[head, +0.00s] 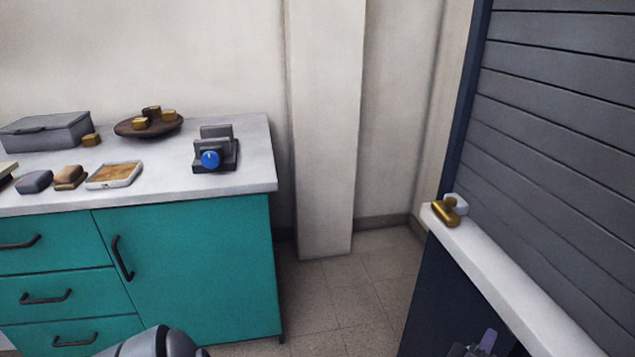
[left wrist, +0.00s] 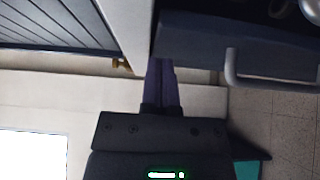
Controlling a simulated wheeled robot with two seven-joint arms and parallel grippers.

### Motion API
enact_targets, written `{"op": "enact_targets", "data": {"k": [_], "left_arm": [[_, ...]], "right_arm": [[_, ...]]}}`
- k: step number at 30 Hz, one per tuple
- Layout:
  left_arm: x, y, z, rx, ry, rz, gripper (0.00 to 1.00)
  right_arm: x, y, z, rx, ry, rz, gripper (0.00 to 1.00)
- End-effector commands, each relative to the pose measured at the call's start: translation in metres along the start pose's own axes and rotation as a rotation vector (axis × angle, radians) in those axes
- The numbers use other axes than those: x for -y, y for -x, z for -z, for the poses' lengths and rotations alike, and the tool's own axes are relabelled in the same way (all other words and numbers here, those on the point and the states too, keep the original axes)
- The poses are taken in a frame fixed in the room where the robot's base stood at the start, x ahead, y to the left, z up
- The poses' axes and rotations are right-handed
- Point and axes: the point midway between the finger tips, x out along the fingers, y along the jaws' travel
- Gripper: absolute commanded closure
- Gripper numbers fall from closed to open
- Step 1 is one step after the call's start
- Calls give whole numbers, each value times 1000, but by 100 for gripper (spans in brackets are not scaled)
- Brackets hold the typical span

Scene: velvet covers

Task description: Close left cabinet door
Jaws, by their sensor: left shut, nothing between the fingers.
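A dark navy cabinet (head: 432,295) stands at the right of the head view, under a white ledge. In the left wrist view a dark navy panel (left wrist: 195,42) with a pale bar handle (left wrist: 234,72) fills the upper right; it looks like a cabinet door, but how far it stands open I cannot tell. My left gripper (head: 484,346) is low at the bottom right of the head view, beside the navy cabinet. In the left wrist view its purple fingers (left wrist: 161,68) are shut and empty, with their tips close to the panel's edge; contact is unclear. My right gripper is not in view.
A gold object (head: 446,212) sits on the white ledge (head: 492,270) before a grey slatted shutter (head: 550,120). A teal cabinet (head: 200,270) with a white counter (head: 240,170) carrying several items stands at left. Tiled floor (head: 340,300) lies clear between them.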

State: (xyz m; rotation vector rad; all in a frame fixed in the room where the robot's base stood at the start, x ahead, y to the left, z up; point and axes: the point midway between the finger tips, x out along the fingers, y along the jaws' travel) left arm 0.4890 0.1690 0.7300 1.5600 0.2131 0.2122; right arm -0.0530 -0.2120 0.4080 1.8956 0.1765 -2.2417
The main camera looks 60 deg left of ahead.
Motion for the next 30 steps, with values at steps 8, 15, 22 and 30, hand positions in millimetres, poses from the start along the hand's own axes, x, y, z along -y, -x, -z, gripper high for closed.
{"op": "enact_targets", "data": {"k": [8, 15, 22, 30], "left_arm": [[0, 0, 0, 0, 0, 0, 100], [0, 0, 0, 0, -1, 0, 100], [-4, 31, 0, 1, -2, 1, 100], [-2, 90, 0, 1, -2, 1, 100]], "right_arm": [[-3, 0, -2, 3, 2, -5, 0], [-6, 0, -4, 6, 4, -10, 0], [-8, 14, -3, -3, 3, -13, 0], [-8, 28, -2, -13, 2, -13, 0]]}}
